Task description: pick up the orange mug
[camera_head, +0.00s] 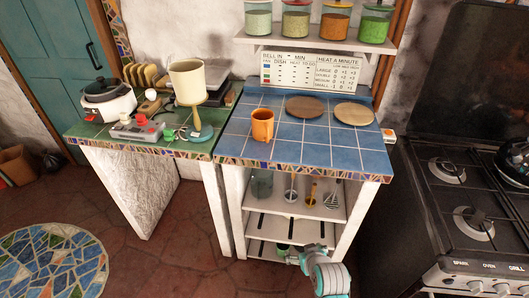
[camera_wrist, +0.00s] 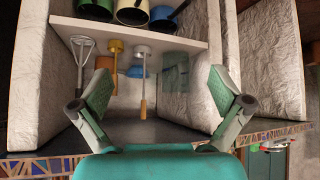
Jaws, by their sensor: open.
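The orange mug (camera_head: 262,125) stands upright on the blue tiled counter (camera_head: 310,155), near its left side, in the head view. I cannot make it out in the wrist view. My gripper (camera_wrist: 160,88) is open, its two fingers spread wide with nothing between them touching. In the head view my gripper is low in front of the shelves under the counter, well below the mug, and its fingers are too small there to read. The wrist view looks into the shelf space and appears upside down, with the counter's mosaic edge low in the picture.
Two round boards (camera_head: 354,113) lie on the blue counter behind and right of the mug. A cream lamp (camera_head: 188,82) stands to its left on the green counter. Utensils (camera_wrist: 143,75) and pots (camera_wrist: 133,12) are under the counter. A black stove (camera_head: 460,180) is at right.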

